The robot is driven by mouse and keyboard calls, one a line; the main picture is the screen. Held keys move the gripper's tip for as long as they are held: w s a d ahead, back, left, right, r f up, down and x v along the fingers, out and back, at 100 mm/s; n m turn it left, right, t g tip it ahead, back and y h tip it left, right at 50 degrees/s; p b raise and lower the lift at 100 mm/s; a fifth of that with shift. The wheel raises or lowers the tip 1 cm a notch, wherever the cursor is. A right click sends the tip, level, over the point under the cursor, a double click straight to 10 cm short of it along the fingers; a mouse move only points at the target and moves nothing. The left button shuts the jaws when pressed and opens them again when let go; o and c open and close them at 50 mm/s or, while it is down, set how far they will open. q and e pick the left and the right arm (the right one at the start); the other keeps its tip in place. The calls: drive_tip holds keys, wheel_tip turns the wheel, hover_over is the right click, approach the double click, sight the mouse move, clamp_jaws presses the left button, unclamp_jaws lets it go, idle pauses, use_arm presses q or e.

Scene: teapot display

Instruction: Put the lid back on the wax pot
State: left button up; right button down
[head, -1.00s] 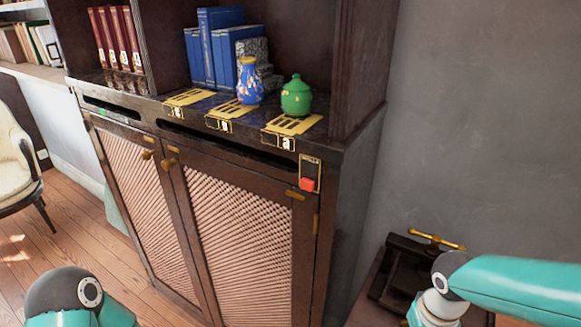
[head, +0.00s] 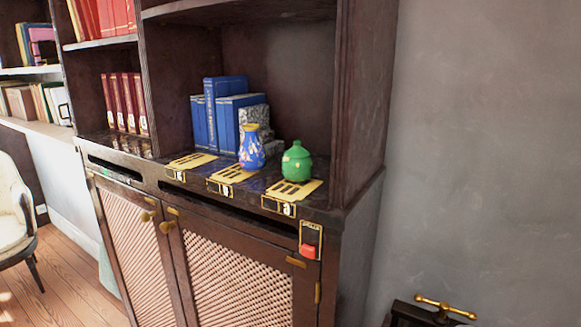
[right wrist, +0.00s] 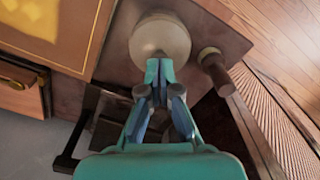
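A round, pale cream thing (right wrist: 160,32) with a browner middle shows at the top of the right wrist view. I cannot tell whether it is the wax pot or its lid. My right gripper (right wrist: 160,68) has its teal fingertips together in front of its lower edge. Whether they touch it, or pinch some small part of it, I cannot tell. Neither gripper shows in the head view. A green lidded pot (head: 296,163) stands on the cabinet ledge, its lid on.
A blue patterned vase (head: 251,148) stands beside the green pot, with blue books (head: 216,115) behind. A red switch (head: 308,250) sits on the cabinet's corner. A brass handle (head: 445,307) shows low right. In the wrist view, a dark-handled tool (right wrist: 217,74) lies beside the cream thing.

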drive_tip(key=shift+f+b, duration=0.3)
drive_tip(key=shift+f, duration=0.05)
idle(0.5)
drive_tip(key=shift+r, duration=0.2)
drive_tip(key=shift+r+p, duration=2.8)
drive_tip(key=shift+r, duration=0.6)
